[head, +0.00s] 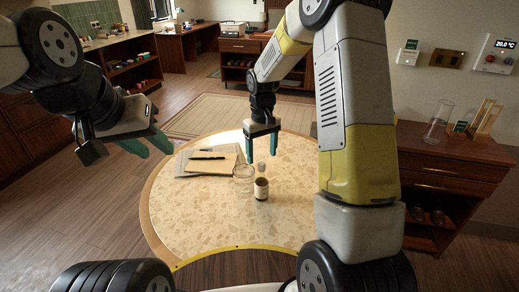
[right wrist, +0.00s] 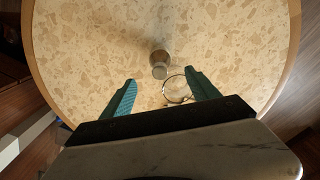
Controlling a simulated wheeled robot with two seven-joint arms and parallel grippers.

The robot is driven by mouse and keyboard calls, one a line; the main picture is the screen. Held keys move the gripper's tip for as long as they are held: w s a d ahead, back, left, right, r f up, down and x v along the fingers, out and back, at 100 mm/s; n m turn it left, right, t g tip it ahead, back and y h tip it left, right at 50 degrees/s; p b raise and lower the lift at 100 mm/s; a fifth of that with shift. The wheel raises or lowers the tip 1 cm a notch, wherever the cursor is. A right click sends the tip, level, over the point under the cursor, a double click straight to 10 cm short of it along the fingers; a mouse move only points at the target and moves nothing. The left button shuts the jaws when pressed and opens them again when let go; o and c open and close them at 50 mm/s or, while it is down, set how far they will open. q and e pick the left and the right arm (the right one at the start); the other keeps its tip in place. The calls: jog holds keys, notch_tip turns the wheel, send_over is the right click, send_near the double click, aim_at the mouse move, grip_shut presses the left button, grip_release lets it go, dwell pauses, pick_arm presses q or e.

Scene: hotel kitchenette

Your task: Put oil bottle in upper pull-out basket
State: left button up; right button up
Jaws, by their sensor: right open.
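A small bottle with a dark body and a pale label (head: 261,189), which looks like the oil bottle, stands upright on the round table (head: 180,225). In the right wrist view the bottle (right wrist: 160,62) is seen from above, just beyond the gap between the fingers. My right gripper (head: 261,146) is open and empty, above and behind the bottle, pointing down. Its fingers also show in the right wrist view (right wrist: 160,84). My left gripper (head: 156,152) is open and empty at the left, off the table's edge. I cannot make out a pull-out basket.
A clear round glass vessel (head: 242,173) stands close beside the bottle. Papers with pens (head: 207,162) lie at the table's back left. A wooden cabinet (head: 450,172) at the right holds a tall glass (head: 437,122) and a wooden rack (head: 485,120). The table's front is clear.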

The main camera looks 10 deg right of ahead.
jog(key=s+d+r+m+t+y, duration=0.1)
jog(key=s+d+r+m+t, duration=0.1)
jog(key=s+r, duration=1.5)
notch_tip(320, 180, up, 3)
jog(key=shift+s+d+r+m+t+y, duration=0.15)
jog(key=shift+d+m+t+y, duration=0.2)
jog(key=shift+d+t, duration=0.7)
jog(key=shift+o, duration=0.3)
jog(key=s+r+m+t, duration=0.1)
jog(key=s+t, duration=0.1)
jog(key=s, duration=0.6)
jog(key=shift+r, duration=0.2)
jog(key=m+g+h, duration=0.2)
jog(key=m+g, duration=0.2)
jog(key=g, duration=0.2)
send_over(262, 176)
jog(key=w, duration=0.1)
jog(key=shift+n, duration=0.25)
notch_tip(262, 176, down, 24)
jog(key=shift+f, duration=0.2)
notch_tip(262, 176, down, 8)
jog(key=shift+f, duration=0.1)
grip_shut()
